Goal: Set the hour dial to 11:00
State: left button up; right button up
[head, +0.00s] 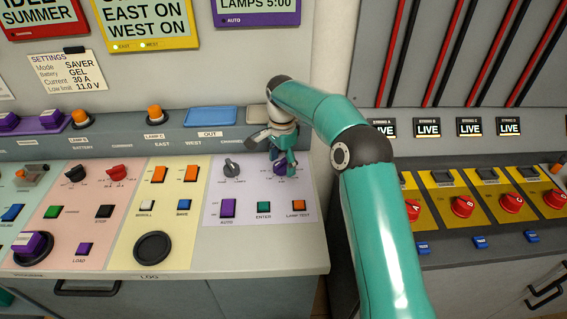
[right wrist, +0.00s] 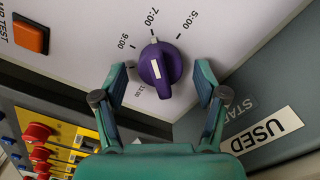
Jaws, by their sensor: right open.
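My right gripper (right wrist: 160,88) is open, with one finger on each side of the knob and a gap on both sides. In the head view the right gripper (head: 281,168) points down at the lilac panel, and the dial (head: 279,168) shows partly between its fingers. A purple display (head: 258,5) at the top reads LAMPS 5:00. My left gripper is out of view.
A grey selector (head: 231,167) stands just left of the dial. Below are a purple AUTO switch (head: 228,208), a green ENTER button (head: 264,208) and an orange LAMP TEST button (head: 299,206). Red knobs (head: 462,207) stand on the console to the right.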

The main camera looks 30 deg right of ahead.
jog(key=shift+f, duration=0.25)
jog(key=c, duration=1)
jog(key=shift+d, duration=0.15)
jog(key=shift+c, duration=0.7)
